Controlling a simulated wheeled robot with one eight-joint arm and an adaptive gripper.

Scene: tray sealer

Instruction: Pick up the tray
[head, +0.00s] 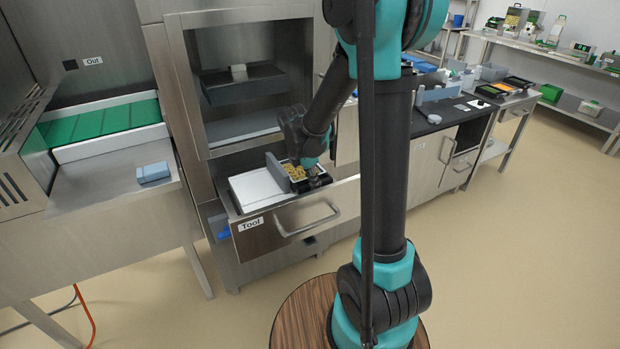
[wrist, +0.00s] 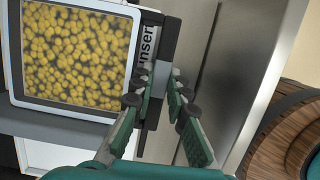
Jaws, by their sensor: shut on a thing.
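The tray (head: 297,173) holds yellow pieces and sits at the open drawer marked "Tool" (head: 270,230). In the wrist view the tray (wrist: 70,108) has a pale rim and fills the upper left. A dark upright piece with a label reading "Insert" (wrist: 148,45) stands at its right side. My gripper (head: 316,172) is at the right side of the tray in the head view. The exact contact is partly hidden by the fingers.
A grey upright plate (head: 278,172) and a white surface (head: 258,190) are left of the tray in the drawer. The steel machine opening (head: 243,85) is above. A blue-grey block (head: 153,172) lies on the left bench. Floor to the right is clear.

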